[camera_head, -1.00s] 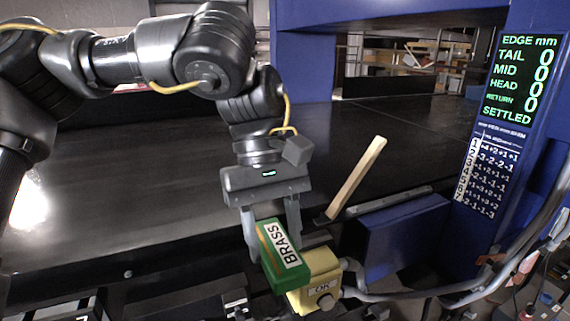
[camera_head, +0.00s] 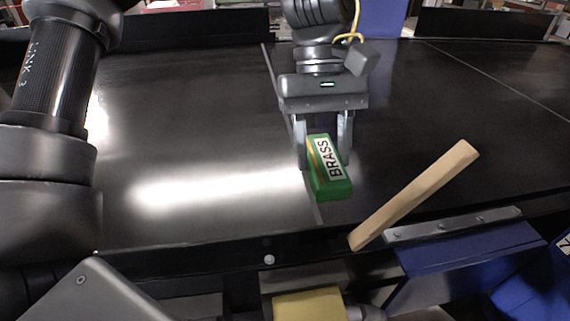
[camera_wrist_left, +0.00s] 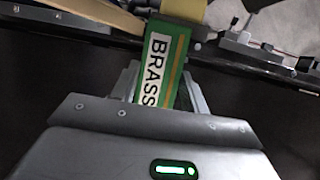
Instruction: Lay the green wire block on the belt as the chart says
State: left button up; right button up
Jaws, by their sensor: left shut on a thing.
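The green block (camera_head: 333,188) has a white label reading BRASS and a thin orange stripe. My left gripper (camera_head: 327,160) is shut on it, fingers on either side, over the black belt (camera_head: 210,130) near its front edge. Whether the block touches the belt or hangs just above it, I cannot tell. In the left wrist view the block (camera_wrist_left: 178,42) sticks out from between the fingers (camera_wrist_left: 160,90), its label partly hidden by the gripper body. The chart is outside the head view now. My right gripper is not in view.
A wooden bar (camera_head: 415,195) slants over the belt's front edge, right of the block. A yellow box (camera_head: 310,305) stands below the front edge. The belt behind and left is clear.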

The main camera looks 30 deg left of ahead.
pick_arm(q)
jog(key=w+a+f+p, duration=0.1)
jog(key=w+a+f, duration=0.1)
jog(key=a, duration=0.1)
jog(key=w+a+f+p, duration=0.2)
jog(key=w+a+f, duration=0.1)
jog(key=w+a+f+p, duration=0.2)
jog(key=a, duration=0.1)
jog(key=shift+w+a+f, duration=0.15)
jog(key=shift+a+f, duration=0.05)
jog(key=shift+f, duration=0.15)
jog(key=shift+a+f, duration=0.1)
jog(key=shift+f, duration=0.15)
jog(key=shift+w+f, duration=0.15)
jog(key=shift+f, duration=0.15)
jog(key=shift+w+a+f+p, duration=0.15)
jog(key=shift+a+p, duration=0.05)
jog(key=shift+p, duration=0.1)
jog(key=f, duration=0.1)
jog(key=f+p, duration=0.1)
jog(key=f, duration=0.1)
jog(key=shift+a, duration=0.3)
jog(key=shift+w+f, duration=0.1)
jog(key=shift+f, duration=0.3)
jog(key=shift+d, duration=0.1)
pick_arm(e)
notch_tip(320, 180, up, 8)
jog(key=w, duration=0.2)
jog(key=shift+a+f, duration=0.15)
